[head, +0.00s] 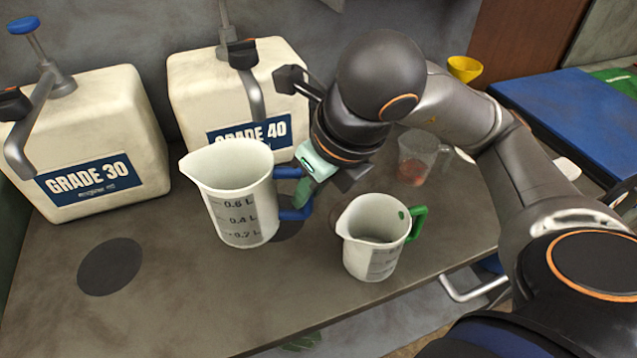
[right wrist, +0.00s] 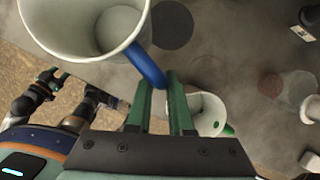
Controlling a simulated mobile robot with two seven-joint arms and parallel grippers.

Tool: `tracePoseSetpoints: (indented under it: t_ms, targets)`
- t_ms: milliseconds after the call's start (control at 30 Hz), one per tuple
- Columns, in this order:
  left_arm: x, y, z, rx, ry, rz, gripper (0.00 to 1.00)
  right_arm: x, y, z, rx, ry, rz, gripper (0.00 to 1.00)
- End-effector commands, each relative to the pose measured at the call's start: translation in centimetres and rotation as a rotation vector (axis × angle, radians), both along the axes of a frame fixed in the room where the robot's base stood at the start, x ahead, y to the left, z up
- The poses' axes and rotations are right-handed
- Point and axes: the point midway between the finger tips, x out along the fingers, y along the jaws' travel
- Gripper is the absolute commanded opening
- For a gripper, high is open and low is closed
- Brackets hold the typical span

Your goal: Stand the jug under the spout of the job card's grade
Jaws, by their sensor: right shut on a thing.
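The white jug (head: 237,195) with litre marks and a blue handle stands upright in front of the GRADE 40 container (head: 250,130). My right gripper (head: 299,196) is shut on its handle, seen also in the right wrist view (right wrist: 150,62). The jug seems a little above the bench. The GRADE 40 spout (head: 257,103) is behind the jug. The GRADE 30 container (head: 95,150) and its spout (head: 20,150) are at left. My left gripper (right wrist: 40,92) seems to show small at the left of the right wrist view; its jaws are unclear. I cannot read a job card.
A green-handled jug (head: 376,240) stands right of the held jug. Dark discs mark the bench, one at left (head: 110,266) and one partly hidden behind the blue handle (head: 287,229). A clear cup (head: 416,160) stands farther back. The bench's front left is clear.

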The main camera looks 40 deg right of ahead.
Motion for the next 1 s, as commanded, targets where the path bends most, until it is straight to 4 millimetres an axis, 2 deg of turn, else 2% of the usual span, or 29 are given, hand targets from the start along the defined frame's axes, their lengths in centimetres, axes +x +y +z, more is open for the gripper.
tracePoseSetpoints:
  t_ms: [133,200,333,500,767,833,1000]
  targets:
    - [-1.0,1.0,0.6,0.011,0.017,0.016,0.5,0.4,-0.7,-0.1,-0.005,0.007,-0.007,0.0]
    - [-1.2,1.2,-0.3,0.013,0.017,0.021,0.5,1.6,-2.1,-1.5,-0.007,0.009,-0.019,0.0]
    - [-1.3,1.1,-0.6,0.013,0.023,0.02,0.5,3.9,-4.5,-2.9,-0.009,0.007,-0.017,0.0]
    - [-1.1,0.7,-0.9,0.009,0.027,0.013,0.5,5.6,-6.0,-6.0,-0.007,0.005,-0.01,0.0]
    - [-0.6,0.3,-0.5,0.003,0.015,0.009,0.5,6.9,-7.1,-7.9,-0.006,0.001,-0.007,0.0]
    - [-0.6,0.3,-0.5,0.001,0.015,0.008,0.5,7.3,-7.6,-8.7,-0.007,0.004,-0.008,0.0]
    - [-0.6,0.2,-0.2,0.0,0.014,0.007,0.5,7.2,-7.4,-11.0,-0.006,0.003,-0.005,0.0]
